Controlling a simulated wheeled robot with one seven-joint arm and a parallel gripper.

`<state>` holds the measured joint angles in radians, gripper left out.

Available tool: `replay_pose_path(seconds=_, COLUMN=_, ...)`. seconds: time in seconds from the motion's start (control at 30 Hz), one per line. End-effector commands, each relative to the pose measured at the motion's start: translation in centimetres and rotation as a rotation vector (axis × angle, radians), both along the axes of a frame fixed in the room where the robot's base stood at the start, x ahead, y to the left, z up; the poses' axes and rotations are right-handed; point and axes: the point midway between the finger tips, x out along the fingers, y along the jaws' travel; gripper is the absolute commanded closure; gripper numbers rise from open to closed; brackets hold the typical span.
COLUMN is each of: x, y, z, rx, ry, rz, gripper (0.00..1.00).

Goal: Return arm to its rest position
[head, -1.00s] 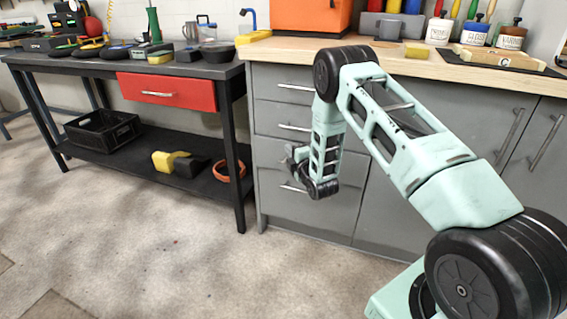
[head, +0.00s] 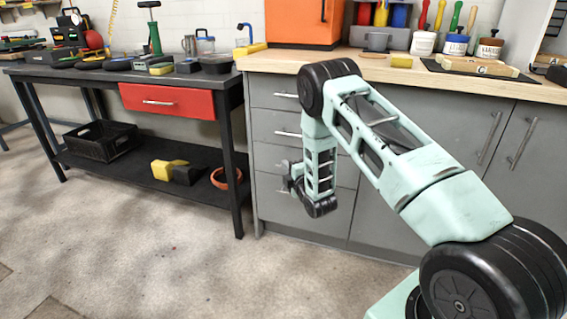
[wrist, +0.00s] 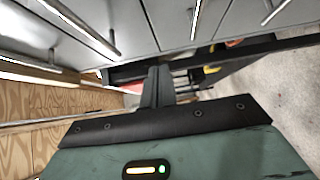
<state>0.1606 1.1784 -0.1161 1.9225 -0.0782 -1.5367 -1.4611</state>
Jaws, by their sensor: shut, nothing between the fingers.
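My mint-green arm is bent, with its elbow above the front of the grey cabinet (head: 272,205) and its forearm hanging down. My gripper (head: 287,178) is at the lower end, in front of the cabinet drawers, small and partly hidden by my wrist in the head view. In the wrist view my gripper (wrist: 157,84) has its fingers together with nothing between them. Drawer handles show close by in that view.
The cabinet's wooden worktop (head: 400,68) carries an orange box (head: 304,22), jars and a sponge. To the left stands a black workbench with a red drawer (head: 168,100). Its lower shelf holds a black crate (head: 101,140). The floor in front is clear.

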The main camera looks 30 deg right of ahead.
Motion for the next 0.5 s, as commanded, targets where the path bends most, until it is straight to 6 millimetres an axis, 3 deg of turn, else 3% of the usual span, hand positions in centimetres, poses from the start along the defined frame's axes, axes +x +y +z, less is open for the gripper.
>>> replay_pose_path(seconds=0.3, x=-4.8, y=0.7, z=0.0, rx=0.000, ry=0.003, rz=0.001, gripper=1.00)
replay_pose_path(seconds=0.5, x=-6.3, y=0.8, z=0.0, rx=0.000, ry=0.000, rz=0.001, gripper=1.00)
